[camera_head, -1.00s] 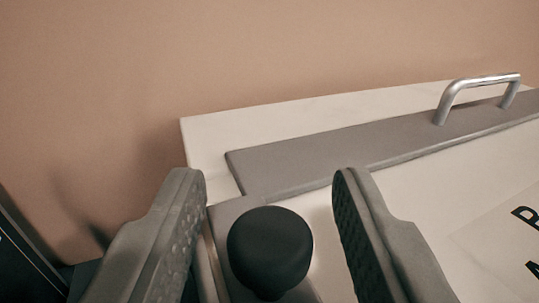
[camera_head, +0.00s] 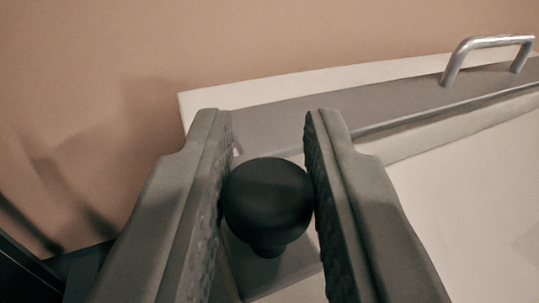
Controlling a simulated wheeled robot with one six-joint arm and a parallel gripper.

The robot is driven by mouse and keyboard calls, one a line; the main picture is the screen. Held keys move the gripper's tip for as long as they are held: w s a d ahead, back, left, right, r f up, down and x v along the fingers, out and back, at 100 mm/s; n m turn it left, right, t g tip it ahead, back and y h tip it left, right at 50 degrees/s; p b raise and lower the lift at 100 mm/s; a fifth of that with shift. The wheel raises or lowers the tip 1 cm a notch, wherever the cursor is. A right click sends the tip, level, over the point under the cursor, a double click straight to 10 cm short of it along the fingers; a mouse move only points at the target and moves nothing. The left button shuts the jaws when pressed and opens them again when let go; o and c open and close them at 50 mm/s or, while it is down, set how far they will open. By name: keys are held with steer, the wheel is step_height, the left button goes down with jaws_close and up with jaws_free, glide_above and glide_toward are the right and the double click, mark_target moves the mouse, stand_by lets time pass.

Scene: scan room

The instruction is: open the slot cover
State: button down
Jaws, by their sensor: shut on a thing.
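A round black knob (camera_head: 267,200) stands on a grey plate (camera_head: 270,272) on the white top, low in the middle of the view. My gripper (camera_head: 267,135) has one finger on each side of the knob, and both pads touch it or nearly so; it is shut on the knob. A long grey cover panel (camera_head: 385,103) lies on the white top beyond the fingers. A silver bar handle (camera_head: 488,43) is fixed near its right end. My fingers hide part of the panel and the plate.
The white top (camera_head: 470,170) extends clear to the right. A tan surface (camera_head: 120,60) fills the background. A dark object (camera_head: 30,270) is at the lower left.

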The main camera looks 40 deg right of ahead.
steer(key=w, duration=0.2)
steer(key=w+d, duration=0.1)
steer(key=w, duration=0.1)
steer(key=shift+s, duration=0.1)
steer(key=c, duration=1.3)
jaws_free()
steer(key=shift+o, duration=0.2)
steer(key=v, duration=1.7)
steer(key=shift+s, duration=0.2)
